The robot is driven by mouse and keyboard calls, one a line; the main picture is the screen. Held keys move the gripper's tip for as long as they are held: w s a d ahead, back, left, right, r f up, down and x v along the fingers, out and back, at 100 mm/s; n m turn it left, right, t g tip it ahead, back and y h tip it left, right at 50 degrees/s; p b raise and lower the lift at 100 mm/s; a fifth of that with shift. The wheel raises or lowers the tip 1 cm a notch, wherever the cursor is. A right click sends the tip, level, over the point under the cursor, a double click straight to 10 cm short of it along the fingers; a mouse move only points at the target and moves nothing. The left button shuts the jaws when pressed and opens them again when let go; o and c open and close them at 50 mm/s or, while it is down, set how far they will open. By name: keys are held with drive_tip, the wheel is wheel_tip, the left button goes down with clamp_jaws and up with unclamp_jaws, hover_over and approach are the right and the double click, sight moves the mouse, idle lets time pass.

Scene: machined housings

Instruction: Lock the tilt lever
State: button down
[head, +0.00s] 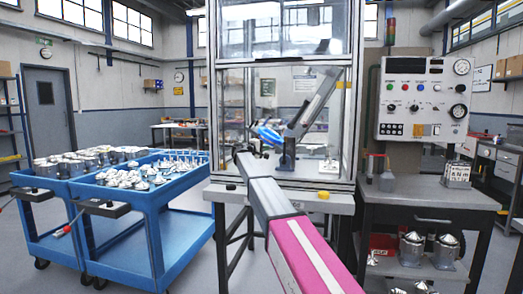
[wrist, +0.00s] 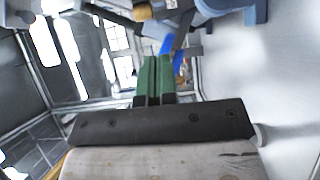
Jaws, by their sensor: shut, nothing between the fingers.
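A grey device with a slanted grey arm (head: 315,100) on an upright post (head: 287,155) stands inside the glazed enclosure in the head view. A blue part (head: 268,135), possibly the tilt lever's handle, sticks out left of the post. A blue part (wrist: 167,45) also shows just beyond my fingertips in the wrist view. My gripper (wrist: 160,60) has green fingers that are shut together with nothing between them. I cannot tell whether the fingertips touch the blue part. In the head view my arm reaches into the enclosure's front, and the fingers are too small to make out.
The enclosure frame (head: 212,120) stands around the device, with its front pane (head: 270,30) raised above the opening. Blue carts (head: 150,215) loaded with metal parts stand at left. A control panel (head: 425,98) and dark bench (head: 430,195) stand at right.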

drive_tip(key=w+d, duration=0.2)
drive_tip(key=d, duration=0.5)
drive_tip(key=shift+w+d, duration=0.15)
drive_tip(key=shift+d, duration=0.05)
drive_tip(key=shift+f, duration=0.1)
drive_tip(key=shift+d, duration=0.1)
